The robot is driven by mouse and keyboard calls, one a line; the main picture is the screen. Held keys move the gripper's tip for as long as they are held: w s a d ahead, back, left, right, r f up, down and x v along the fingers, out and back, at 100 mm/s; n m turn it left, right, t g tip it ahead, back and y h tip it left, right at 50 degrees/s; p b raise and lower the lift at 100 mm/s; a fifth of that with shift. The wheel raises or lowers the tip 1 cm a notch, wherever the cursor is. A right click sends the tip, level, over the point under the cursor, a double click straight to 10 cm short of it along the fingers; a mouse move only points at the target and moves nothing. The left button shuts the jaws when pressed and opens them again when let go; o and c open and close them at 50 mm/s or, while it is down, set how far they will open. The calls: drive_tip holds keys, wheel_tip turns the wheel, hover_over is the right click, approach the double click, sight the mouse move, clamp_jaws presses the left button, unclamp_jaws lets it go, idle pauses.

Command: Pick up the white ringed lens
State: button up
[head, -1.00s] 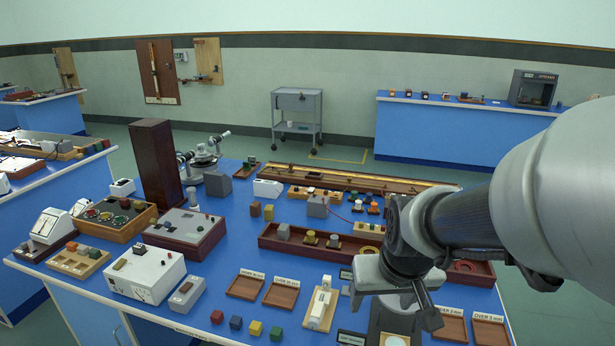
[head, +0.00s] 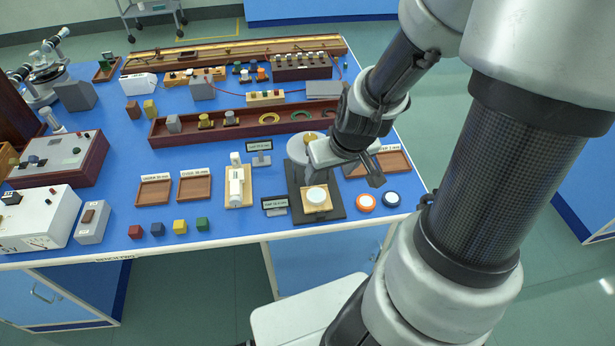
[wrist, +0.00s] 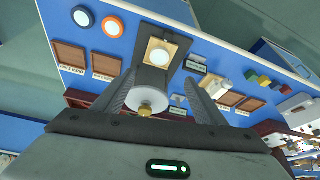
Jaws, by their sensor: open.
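The white ringed lens (head: 316,194) lies flat on a pale wooden pad on a black-based stand near the bench's front edge. In the wrist view the white ringed lens (wrist: 158,57) shows beyond my fingertips. My gripper (head: 344,173) is above the stand, just right of the lens in the head view. My gripper (wrist: 160,78) is open and empty. The stand's grey round head with a brass knob (wrist: 147,100) appears between its fingers in the wrist view. I cannot tell the exact height gap.
An orange-ringed lens (head: 366,202) and a blue-ringed lens (head: 391,198) lie right of the stand. A small label sign (head: 275,205) stands at its left. A white instrument on a wooden board (head: 237,187) is further left. Shallow brown trays (head: 154,192) and coloured cubes lie along the front.

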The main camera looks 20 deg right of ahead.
drive_tip(key=b, duration=0.9)
approach(316, 195)
drive_tip(key=shift+f, duration=0.7)
drive_tip(key=b+x, duration=0.2)
drive_tip(key=x, duration=0.1)
drive_tip(key=b+x, duration=0.2)
drive_tip(key=x, duration=0.1)
drive_tip(key=shift+w+f, duration=0.1)
drive_tip(key=shift+w, duration=0.25)
drive_tip(key=shift+d, duration=0.1)
drive_tip(key=shift+c, duration=0.5)
drive_tip(key=c, duration=1.2)
drive_tip(key=shift+o, duration=0.2)
